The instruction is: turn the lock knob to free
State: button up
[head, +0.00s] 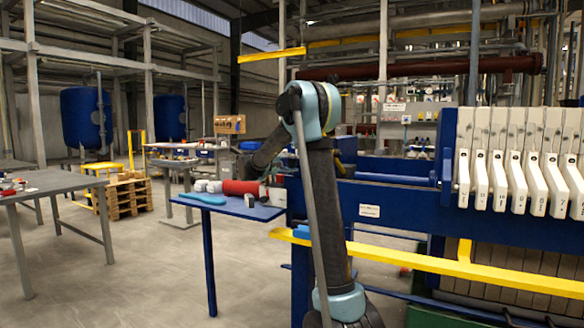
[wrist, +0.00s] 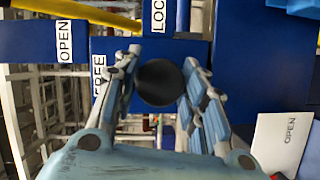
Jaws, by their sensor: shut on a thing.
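The round black knob (wrist: 160,84) is between the two fingers of my gripper (wrist: 161,68) in the wrist view. The fingers are shut on it, one on each side. Blue panels lie behind. A sideways FREE label (wrist: 99,78) is left of the knob, partly covered by the left finger. A LOCK label (wrist: 158,14) is above the knob, cut off by the frame's top edge. The knob's face is plain dark, so I cannot tell which label it is set to. In the head view my arm stands in front of the press, and the gripper and knob cannot be made out.
An OPEN label (wrist: 64,40) is on the blue panel at left, and another is on a pale plate (wrist: 286,142). The head view shows white filter plates (head: 510,155), a yellow rail (head: 450,266) and a blue side table (head: 225,208) with small items. Open floor lies left.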

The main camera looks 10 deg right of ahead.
jog(key=shift+a+f, duration=0.1)
dwell(0.3)
jog(key=o, duration=1.1)
jog(key=shift+c, duration=0.2)
jog(key=v, duration=1.2)
jog(key=shift+w+f, duration=0.1)
jog(key=shift+f, duration=0.05)
